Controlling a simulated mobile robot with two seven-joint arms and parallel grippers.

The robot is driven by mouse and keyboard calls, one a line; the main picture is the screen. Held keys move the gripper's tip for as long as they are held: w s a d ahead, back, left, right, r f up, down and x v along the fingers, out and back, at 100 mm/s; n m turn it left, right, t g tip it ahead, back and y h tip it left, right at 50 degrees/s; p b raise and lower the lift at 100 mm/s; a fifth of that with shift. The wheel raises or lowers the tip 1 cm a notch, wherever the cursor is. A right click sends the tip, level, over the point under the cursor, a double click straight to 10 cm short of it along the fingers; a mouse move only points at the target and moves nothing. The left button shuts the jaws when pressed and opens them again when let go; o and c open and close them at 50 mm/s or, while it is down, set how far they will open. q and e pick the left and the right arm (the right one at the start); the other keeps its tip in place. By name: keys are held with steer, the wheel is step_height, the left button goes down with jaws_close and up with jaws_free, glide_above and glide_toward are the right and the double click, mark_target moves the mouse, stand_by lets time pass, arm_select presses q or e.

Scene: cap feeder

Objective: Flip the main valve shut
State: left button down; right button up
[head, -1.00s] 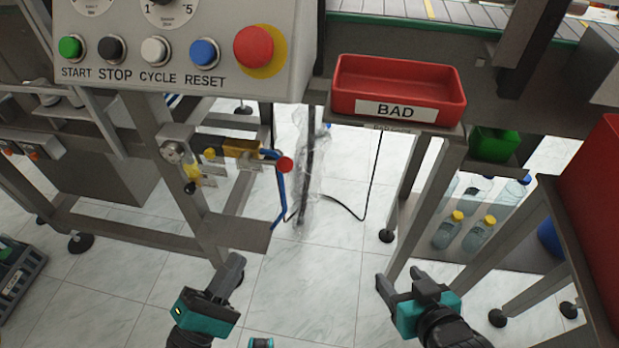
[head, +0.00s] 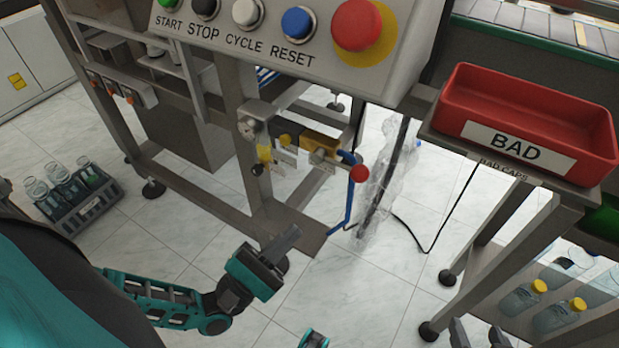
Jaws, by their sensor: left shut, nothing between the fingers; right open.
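The valve assembly hangs on the frame post below the button panel. It has a round gauge (head: 247,128), yellow parts and a brass-coloured body (head: 320,141). At its right end is a short blue piece with a red round knob (head: 360,173), and a blue tube (head: 348,205) runs down beside it. My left gripper (head: 290,241) is shut and empty, below and left of the knob and apart from it.
The button panel (head: 290,30) overhangs the valve. A red BAD tray (head: 500,105) stands on a stand at the right. Clear plastic wrap (head: 385,185) and a black cable hang right of the knob. A crate of bottles (head: 85,205) is on the floor left.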

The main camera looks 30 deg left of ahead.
mark_target(340, 165)
arm_select(q)
steer(key=s+d+r+p+x, duration=0.1)
steer(key=r+x, duration=0.1)
steer(key=x, duration=1)
steer(key=shift+s+d, duration=0.15)
steer(key=shift+s, duration=0.25)
arm_select(e)
steer(key=shift+s+d+r, duration=0.15)
steer(key=shift+d+r, duration=0.05)
steer(key=shift+r, duration=0.05)
steer(key=shift+d+f, duration=0.15)
